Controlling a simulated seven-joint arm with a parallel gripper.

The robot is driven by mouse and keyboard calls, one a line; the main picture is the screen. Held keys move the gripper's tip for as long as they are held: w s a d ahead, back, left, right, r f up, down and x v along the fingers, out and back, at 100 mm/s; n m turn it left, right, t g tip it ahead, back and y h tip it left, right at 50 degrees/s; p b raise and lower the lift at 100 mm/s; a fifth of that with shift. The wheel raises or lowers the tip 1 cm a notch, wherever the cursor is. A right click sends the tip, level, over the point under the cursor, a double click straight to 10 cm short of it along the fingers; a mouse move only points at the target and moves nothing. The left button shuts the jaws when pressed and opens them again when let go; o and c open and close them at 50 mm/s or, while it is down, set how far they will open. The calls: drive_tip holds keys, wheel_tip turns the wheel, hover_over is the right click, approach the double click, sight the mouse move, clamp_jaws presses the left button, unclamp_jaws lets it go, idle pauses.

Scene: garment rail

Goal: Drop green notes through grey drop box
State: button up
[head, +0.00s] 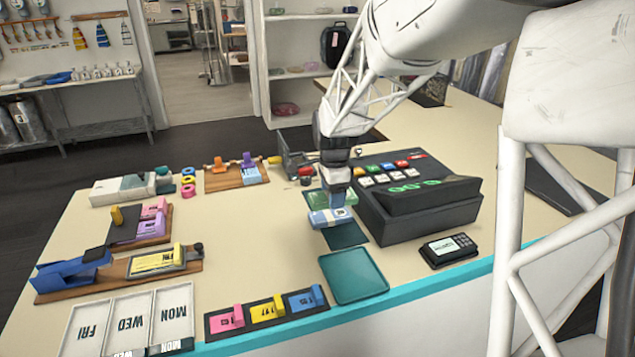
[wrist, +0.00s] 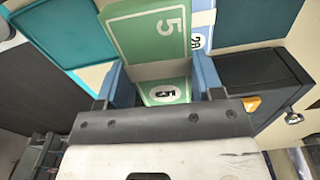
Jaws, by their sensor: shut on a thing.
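My gripper (head: 337,197) points down over the counter, left of the cash register. It is shut on a green note bundle marked 5 (wrist: 165,90), which sits between its two blue fingers in the wrist view. The green bundle (head: 318,199) is partly hidden by the fingers in the head view. A light blue note bundle (head: 331,219) shows just in front of it, also in the wrist view (wrist: 203,25). A small grey box (head: 296,163) stands behind my gripper; I cannot tell for sure that it is the drop box, and its opening is hidden.
The dark cash register (head: 420,213) stands close on the right, with a card reader (head: 449,250) before it. A teal tray (head: 353,277) lies in front. Weekday trays (head: 130,318) and coloured blocks fill the left and front. The counter's left middle is clear.

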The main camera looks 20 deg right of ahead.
drive_tip(key=w+r+n, duration=0.1)
drive_tip(key=w+n, duration=1.7)
drive_tip(key=w, duration=1.9)
drive_tip(key=shift+d+n, duration=0.3)
drive_tip(key=shift+d, duration=0.05)
drive_tip(key=shift+r, duration=0.1)
drive_tip(key=shift+f, duration=0.2)
wheel_tip(320, 180, down, 8)
drive_tip(key=shift+f, duration=0.3)
idle(2.5)
drive_tip(key=o, duration=1)
